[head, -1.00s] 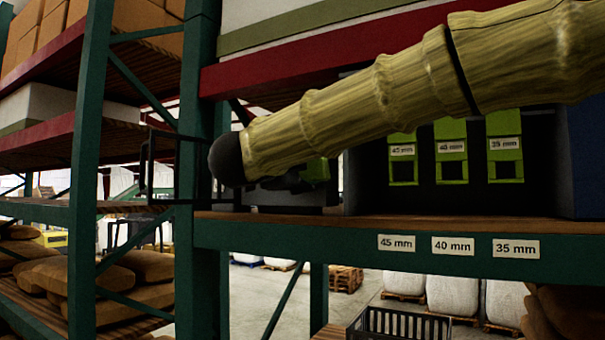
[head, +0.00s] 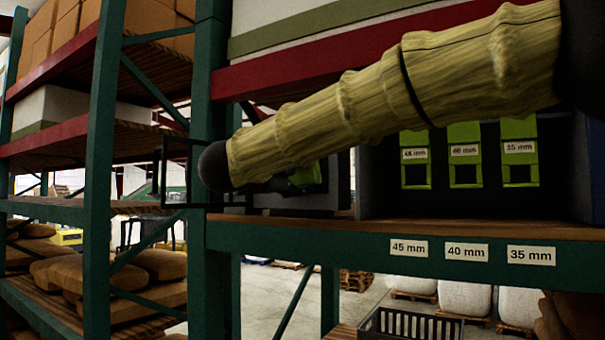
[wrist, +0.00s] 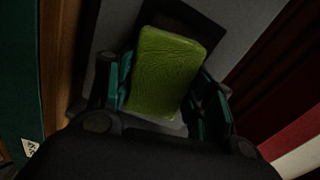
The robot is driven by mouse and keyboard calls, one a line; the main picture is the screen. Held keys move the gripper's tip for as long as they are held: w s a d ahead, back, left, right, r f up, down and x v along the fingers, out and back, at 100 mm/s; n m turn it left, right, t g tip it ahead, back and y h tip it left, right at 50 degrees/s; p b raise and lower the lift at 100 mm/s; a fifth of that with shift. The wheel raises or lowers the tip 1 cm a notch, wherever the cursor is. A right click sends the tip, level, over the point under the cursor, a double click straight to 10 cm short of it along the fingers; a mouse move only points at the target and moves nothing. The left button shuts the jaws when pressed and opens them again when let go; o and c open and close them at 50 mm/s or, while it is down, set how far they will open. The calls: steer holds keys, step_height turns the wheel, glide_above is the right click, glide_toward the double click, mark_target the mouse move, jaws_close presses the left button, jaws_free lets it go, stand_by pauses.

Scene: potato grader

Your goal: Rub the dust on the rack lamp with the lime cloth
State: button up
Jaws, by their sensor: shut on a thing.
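The lime cloth (wrist: 165,72), a folded green pad, sits between the fingers of my gripper (wrist: 165,100) in the wrist view. The gripper is shut on it. Behind the cloth is a grey surface with a dark square patch (wrist: 195,20); I cannot tell whether this is the rack lamp, nor whether the cloth touches it. In the head view my gripper (head: 290,185) is mostly hidden behind my own arm, by the shelf, with a bit of green showing. I cannot make out the lamp or its dust in the head view.
A green rack post (head: 212,250) stands close left of my gripper, with a black wire frame (head: 163,175) beside it. The shelf edge (head: 330,238) runs below. Green gauges (head: 465,165) hang in a dark bay to the right. A black crate (head: 410,328) is lower down.

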steer(key=shift+w+a, duration=0.65)
steer(key=shift+a, duration=0.2)
steer(key=shift+a+p, duration=0.1)
steer(key=shift+p, duration=0.25)
steer(key=w+a+p, duration=0.1)
steer(key=w+a, duration=0.1)
steer(key=shift+a, duration=0.3)
steer(key=shift+s, duration=0.1)
steer(key=shift+b+v, duration=0.75)
steer(key=shift+v, duration=2.2)
steer(key=v, duration=0.3)
steer(key=shift+b, duration=0.35)
